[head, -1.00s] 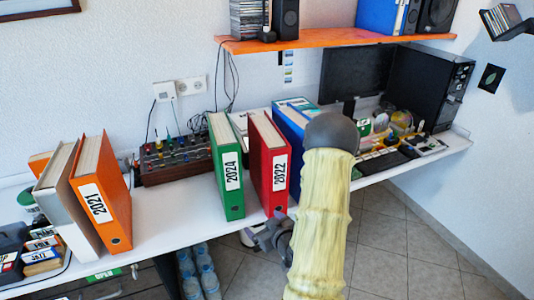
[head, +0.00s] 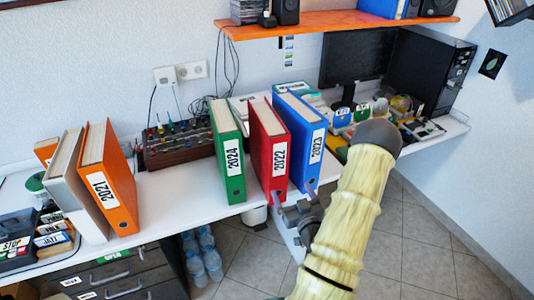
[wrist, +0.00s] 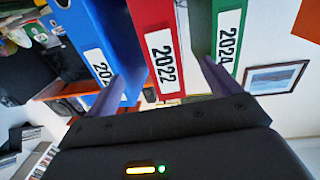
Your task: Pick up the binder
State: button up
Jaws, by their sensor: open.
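Upright binders stand on the white desk. The red 2022 binder (head: 268,155) is between the green 2024 binder (head: 228,155) and the blue binder (head: 303,145), whose label seems to read 2023. An orange 2021 binder (head: 122,205) leans at the left beside a grey one (head: 80,200). My gripper (head: 293,193) is open and empty at the desk's front edge, before the red and blue binders. In the wrist view its fingers (wrist: 163,78) point at the row, with the red binder (wrist: 158,45) showing between them. Contact cannot be told.
The white desk (head: 180,200) has clear room between the orange and green binders. A mixer box (head: 180,150) sits behind. An orange shelf (head: 340,22) hangs above. A monitor (head: 357,57) and computer tower (head: 425,70) stand at the right. Drawers (head: 115,275) and bottles (head: 205,255) are below.

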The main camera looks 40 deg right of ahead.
aim_at(280, 169)
jog(key=b+x, duration=0.3)
jog(key=x, duration=0.7)
jog(key=shift+w+r, duration=0.1)
jog(key=shift+w, duration=0.25)
jog(key=shift+w+d, duration=0.15)
jog(key=shift+w, duration=0.3)
jog(key=shift+d, duration=0.1)
jog(key=shift+d, duration=0.1)
jog(key=p+x, duration=0.1)
jog(key=x, duration=0.4)
